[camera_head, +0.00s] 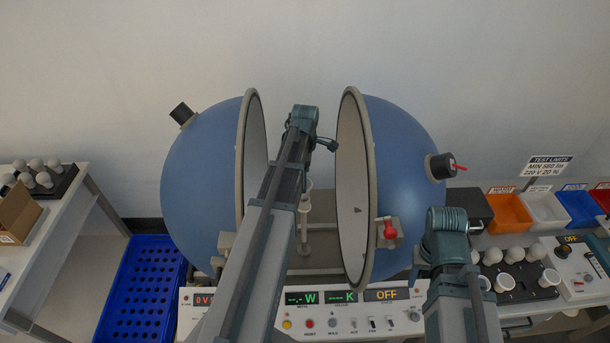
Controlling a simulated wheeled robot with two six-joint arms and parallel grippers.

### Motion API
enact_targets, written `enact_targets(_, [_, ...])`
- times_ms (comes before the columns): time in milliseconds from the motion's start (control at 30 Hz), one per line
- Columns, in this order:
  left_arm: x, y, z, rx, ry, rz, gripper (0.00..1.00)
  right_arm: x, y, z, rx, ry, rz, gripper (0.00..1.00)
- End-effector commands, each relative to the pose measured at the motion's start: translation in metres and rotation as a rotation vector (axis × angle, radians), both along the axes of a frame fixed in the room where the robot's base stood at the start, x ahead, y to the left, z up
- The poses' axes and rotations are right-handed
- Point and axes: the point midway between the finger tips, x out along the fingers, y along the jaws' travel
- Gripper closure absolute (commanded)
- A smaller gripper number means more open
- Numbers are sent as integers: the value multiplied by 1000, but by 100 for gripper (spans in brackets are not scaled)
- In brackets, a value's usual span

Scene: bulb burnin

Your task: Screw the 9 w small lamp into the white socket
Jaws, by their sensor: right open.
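Several round frosted lamps stand in a dark rack (68,182) on the left table, and more in a black tray (518,276) on the right bench. I cannot read which is the 9 W small lamp. White cylindrical pieces (505,283) in the right tray look like sockets, but I cannot tell. A pale post (303,225) stands between the halves of the blue sphere; my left arm partly hides it. My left gripper (326,144) is at the sphere opening, its jaws unclear. My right gripper (420,262) is open, low before the right half, mostly hidden by its wrist.
The sphere's left half (200,165) and right half (405,150) stand apart. A control panel (340,322) with displays runs along the front. Colored bins, including an orange one (509,213), line the right bench. A blue crate (145,290) and a cardboard box (18,212) are at left.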

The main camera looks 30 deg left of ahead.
Motion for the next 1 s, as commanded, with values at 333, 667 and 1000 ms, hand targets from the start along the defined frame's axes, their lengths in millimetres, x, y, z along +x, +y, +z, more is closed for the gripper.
enact_targets(333, [0, 0, -56, 0, 0, 0, 0, 0, 0, -56, -1, -1, 4, 50])
enact_targets(667, [0, 0, -77, 0, 0, 0, 0, 0, 0, -77, -1, 0, 11, 50])
enact_targets(1000, [0, 0, -76, 0, 0, 0, 18, 0, 0, -76, -1, 0, 11, 50])
